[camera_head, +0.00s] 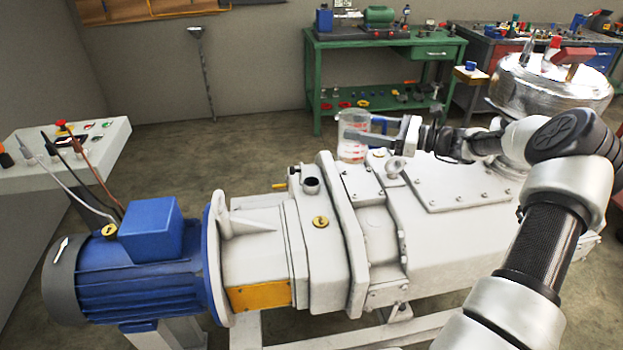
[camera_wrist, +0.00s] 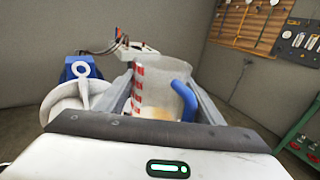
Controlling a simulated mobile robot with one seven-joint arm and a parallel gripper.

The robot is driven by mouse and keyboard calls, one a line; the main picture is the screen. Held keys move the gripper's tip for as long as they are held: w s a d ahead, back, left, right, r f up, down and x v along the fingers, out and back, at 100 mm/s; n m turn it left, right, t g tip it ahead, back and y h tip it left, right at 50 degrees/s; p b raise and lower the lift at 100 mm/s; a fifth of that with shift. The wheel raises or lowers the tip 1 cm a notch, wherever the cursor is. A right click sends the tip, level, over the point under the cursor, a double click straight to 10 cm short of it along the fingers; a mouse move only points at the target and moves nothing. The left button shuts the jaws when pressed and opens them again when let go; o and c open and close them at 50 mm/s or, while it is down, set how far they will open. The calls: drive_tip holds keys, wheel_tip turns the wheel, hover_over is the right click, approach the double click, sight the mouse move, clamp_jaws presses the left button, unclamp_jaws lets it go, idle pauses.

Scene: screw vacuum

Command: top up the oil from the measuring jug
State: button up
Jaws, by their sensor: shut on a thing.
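The measuring jug (camera_head: 353,138) is clear with red markings and a blue handle. In the wrist view the jug (camera_wrist: 150,95) stands between the two fingers, with some amber liquid low inside. My gripper (camera_head: 362,134) is shut on the jug and holds it roughly upright, above or just behind the pump. The pump (camera_head: 450,185) is a white casing with a blue motor (camera_head: 130,250) at its left end. A dark round port (camera_head: 311,186) stands on top of the casing, to the left of and nearer than the jug. Whether this port is open cannot be told.
A control box (camera_head: 70,150) with cables stands at the left. A green workbench (camera_head: 385,50) stands behind, with a tool table (camera_head: 530,50) at the back right. A shiny metal cylinder (camera_head: 550,90) rises at the pump's right end. A lifting eye (camera_head: 396,166) sticks up near the jug.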

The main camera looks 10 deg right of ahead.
wheel_tip(320, 180, up, 5)
drive_tip(key=p, duration=0.4)
drive_tip(key=shift+d+r, duration=0.1)
drive_tip(key=shift+r, duration=0.1)
drive_tip(key=s+a+f+t+p, duration=0.1)
drive_tip(key=s+a+f+p, duration=0.3)
drive_tip(key=s+a+p, duration=0.4)
drive_tip(key=s+a, duration=0.4)
drive_tip(key=s, duration=0.4)
drive_tip(key=shift+a+m, duration=0.35)
drive_tip(key=shift+m, duration=0.05)
